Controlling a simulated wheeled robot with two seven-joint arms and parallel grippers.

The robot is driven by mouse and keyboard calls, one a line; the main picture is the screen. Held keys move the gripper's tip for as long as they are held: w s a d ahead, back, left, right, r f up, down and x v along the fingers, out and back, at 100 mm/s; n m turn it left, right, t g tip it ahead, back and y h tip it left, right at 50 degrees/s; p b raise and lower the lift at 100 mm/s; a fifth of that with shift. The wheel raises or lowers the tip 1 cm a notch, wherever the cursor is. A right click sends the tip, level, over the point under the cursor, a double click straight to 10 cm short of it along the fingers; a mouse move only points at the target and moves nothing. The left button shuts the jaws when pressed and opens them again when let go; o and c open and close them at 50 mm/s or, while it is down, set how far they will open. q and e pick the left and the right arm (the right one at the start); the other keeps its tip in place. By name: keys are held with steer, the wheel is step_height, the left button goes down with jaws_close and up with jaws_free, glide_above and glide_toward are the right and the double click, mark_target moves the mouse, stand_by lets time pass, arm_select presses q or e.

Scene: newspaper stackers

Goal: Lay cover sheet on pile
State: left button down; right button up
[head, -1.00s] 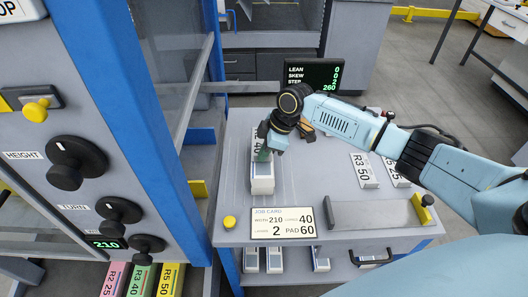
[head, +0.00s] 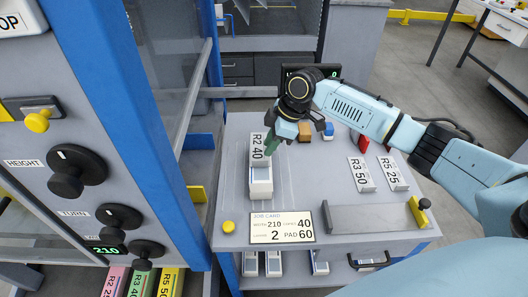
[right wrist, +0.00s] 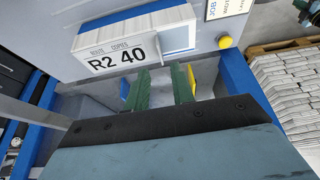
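A narrow white pile of papers (head: 261,188) stands on the grey table. My right gripper (head: 273,141) is just right of the sheet's far end and partly hides that side. In the right wrist view its green fingers (right wrist: 162,88) are apart with nothing between them. My left gripper is in no view.
Labels R3 50 (head: 361,174) and R5 25 (head: 393,173) lie to the right. A job card (head: 282,228) and yellow button (head: 228,226) sit in front. A blue-framed machine (head: 150,120) stands left.

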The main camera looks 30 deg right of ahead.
steer(key=v, duration=0.6)
stand_by(0.3)
